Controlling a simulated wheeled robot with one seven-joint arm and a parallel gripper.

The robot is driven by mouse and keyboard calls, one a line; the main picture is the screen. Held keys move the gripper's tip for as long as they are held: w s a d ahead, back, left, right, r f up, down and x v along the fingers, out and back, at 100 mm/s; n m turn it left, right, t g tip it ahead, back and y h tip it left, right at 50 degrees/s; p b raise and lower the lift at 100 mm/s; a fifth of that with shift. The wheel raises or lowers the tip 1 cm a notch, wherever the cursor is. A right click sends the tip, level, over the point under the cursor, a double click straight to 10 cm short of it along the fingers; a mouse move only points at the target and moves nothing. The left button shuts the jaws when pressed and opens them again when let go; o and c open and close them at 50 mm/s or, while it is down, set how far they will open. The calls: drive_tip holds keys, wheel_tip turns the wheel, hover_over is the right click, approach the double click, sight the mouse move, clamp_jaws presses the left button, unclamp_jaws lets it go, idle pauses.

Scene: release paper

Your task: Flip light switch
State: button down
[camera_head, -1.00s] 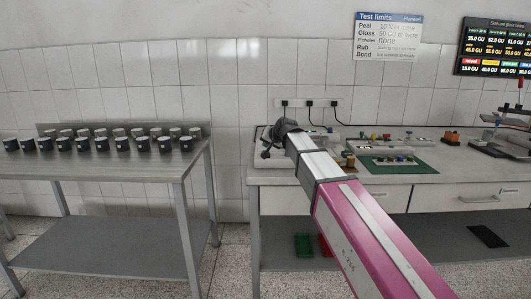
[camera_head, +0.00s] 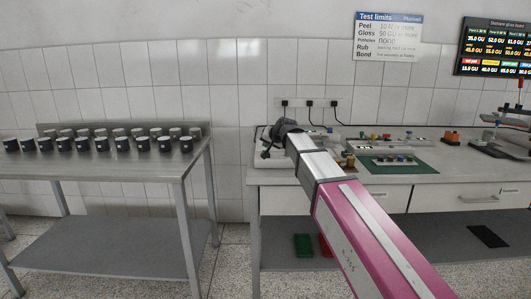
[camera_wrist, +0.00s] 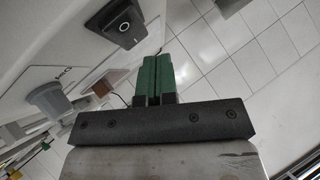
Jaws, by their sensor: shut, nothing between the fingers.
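A black rocker switch (camera_wrist: 123,22) with a small light mark sits on a white surface at the upper left of the wrist view. I cannot make it out in the head view. My gripper's green fingers (camera_wrist: 155,78) are shut together and hold nothing. Their tips are below and right of the switch in the wrist view, apart from it in the picture; the exact gap is unclear. In the head view my gripper (camera_head: 268,146) is at the left end of the right bench, with its fingers hard to make out.
A grey round knob-like part (camera_wrist: 48,98) is left of the fingers. The right bench (camera_head: 425,178) carries a green mat (camera_head: 420,169) and small devices. Wall sockets with black plugs (camera_head: 309,103) are behind it. A left table (camera_head: 100,168) holds several dark cups.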

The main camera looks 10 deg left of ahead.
drive_tip(key=shift+f, duration=0.15)
drive_tip(key=shift+w+f, duration=0.1)
drive_tip(key=shift+f, duration=0.15)
drive_tip(key=shift+f, duration=0.35)
idle(0.9)
drive_tip(key=shift+r, duration=0.15)
drive_tip(key=shift+r, duration=0.65)
drive_tip(key=shift+s+d+r, duration=0.1)
drive_tip(key=shift+s+r, duration=0.1)
drive_tip(key=shift+r, duration=0.6)
drive_tip(key=shift+s+a+r, duration=0.1)
drive_tip(key=shift+s+r, duration=0.05)
drive_tip(key=shift+r, duration=0.7)
drive_tip(key=shift+s+d+r, duration=0.1)
drive_tip(key=shift+s+r, duration=0.1)
drive_tip(key=shift+r, duration=0.6)
